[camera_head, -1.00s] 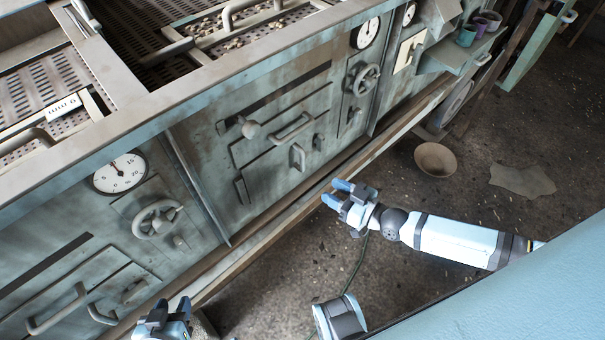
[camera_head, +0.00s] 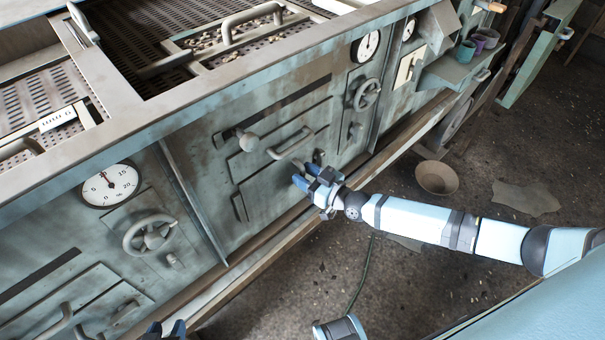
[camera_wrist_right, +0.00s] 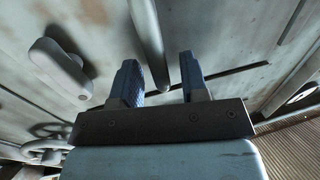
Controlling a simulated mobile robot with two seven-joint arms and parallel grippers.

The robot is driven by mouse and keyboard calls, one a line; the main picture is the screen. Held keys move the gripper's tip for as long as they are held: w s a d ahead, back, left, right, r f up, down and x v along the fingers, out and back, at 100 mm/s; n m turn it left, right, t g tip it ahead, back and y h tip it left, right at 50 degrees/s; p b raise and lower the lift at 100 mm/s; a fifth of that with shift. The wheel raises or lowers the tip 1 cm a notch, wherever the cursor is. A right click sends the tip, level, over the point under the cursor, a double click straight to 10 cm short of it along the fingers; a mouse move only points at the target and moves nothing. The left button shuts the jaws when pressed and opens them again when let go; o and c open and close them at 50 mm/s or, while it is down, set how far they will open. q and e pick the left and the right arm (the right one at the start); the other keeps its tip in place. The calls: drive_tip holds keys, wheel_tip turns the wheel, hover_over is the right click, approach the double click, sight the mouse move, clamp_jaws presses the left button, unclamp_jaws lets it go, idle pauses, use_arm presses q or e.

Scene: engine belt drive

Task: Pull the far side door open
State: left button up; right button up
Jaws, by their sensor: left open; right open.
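The far side door (camera_head: 256,165) is a worn grey-green panel on the machine's front, lying flat in the front as far as I can see. A curved bar handle (camera_head: 290,143) sits across its upper part. My right gripper (camera_head: 308,179) is open and empty just below and in front of this handle. In the right wrist view a bar (camera_wrist_right: 147,40) stands beyond the gap between the open fingers (camera_wrist_right: 160,82); contact cannot be told. A short lever (camera_wrist_right: 60,68) is left of it. My left gripper (camera_head: 167,329) is open at the bottom edge, mostly out of frame.
A ledge (camera_head: 253,254) runs along the machine's foot. A bowl (camera_head: 437,178) lies on the floor. The floor below the right arm is mostly clear.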

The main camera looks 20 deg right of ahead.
drive_tip(key=shift+w+a, duration=0.25)
drive_tip(key=shift+w, duration=0.15)
clamp_jaws()
